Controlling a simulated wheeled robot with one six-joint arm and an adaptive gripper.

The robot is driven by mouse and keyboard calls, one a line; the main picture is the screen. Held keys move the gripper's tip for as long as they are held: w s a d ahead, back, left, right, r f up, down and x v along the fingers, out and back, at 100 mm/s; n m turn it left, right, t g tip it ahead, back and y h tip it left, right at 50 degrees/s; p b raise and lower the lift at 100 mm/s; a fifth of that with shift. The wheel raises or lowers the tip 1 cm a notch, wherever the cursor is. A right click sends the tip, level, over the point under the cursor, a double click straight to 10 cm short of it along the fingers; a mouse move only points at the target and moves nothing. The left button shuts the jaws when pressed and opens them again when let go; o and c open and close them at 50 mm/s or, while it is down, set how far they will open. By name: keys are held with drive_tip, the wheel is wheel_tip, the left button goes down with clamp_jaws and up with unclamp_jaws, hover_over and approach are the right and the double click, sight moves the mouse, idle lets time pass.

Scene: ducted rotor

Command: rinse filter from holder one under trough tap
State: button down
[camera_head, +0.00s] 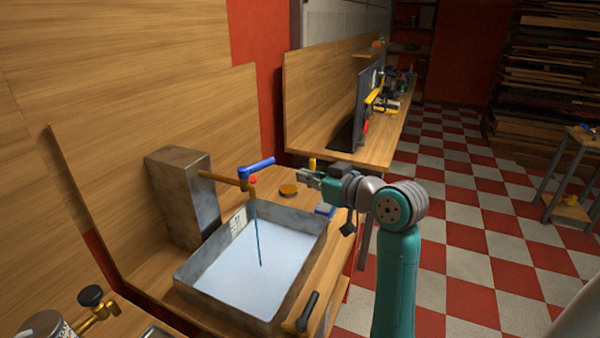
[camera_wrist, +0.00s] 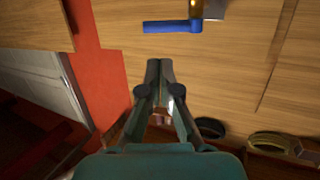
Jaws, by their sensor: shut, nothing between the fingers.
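The trough (camera_head: 190,277) is a grey metal basin with a pale bottom. Over it is the brass tap (camera_head: 222,180) with a blue lever, which also shows in the wrist view (camera_wrist: 172,27). A thin dark blue line, perhaps water, runs from the tap down into the trough. My gripper (camera_head: 304,175) is shut and empty, right of the tap and above the bench; its fingers also show in the wrist view (camera_wrist: 160,66). A brown round piece (camera_head: 288,190) lies below it. I cannot tell whether it is the filter. No holder is clearly identifiable.
A grey block (camera_head: 183,198) stands behind the trough, with wooden panels behind it. A dark-handled tool (camera_head: 301,312) lies at the trough's front right corner. A black-knobbed brass valve (camera_head: 95,305) is at lower left. Dark (camera_wrist: 210,127) and yellowish (camera_wrist: 272,143) rings show in the wrist view.

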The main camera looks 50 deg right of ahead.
sight(268, 164)
drive_tip(key=w, duration=0.4)
drive_tip(key=w+f, duration=0.1)
drive_tip(key=w, duration=0.3)
drive_tip(key=w+f, duration=0.1)
drive_tip(key=w, duration=0.3)
drive_tip(key=shift+d+f, duration=0.2)
drive_tip(key=shift+d, duration=0.05)
drive_tip(key=shift+w+d, duration=0.15)
drive_tip(key=shift+w, duration=0.7)
drive_tip(key=shift+s, duration=0.15)
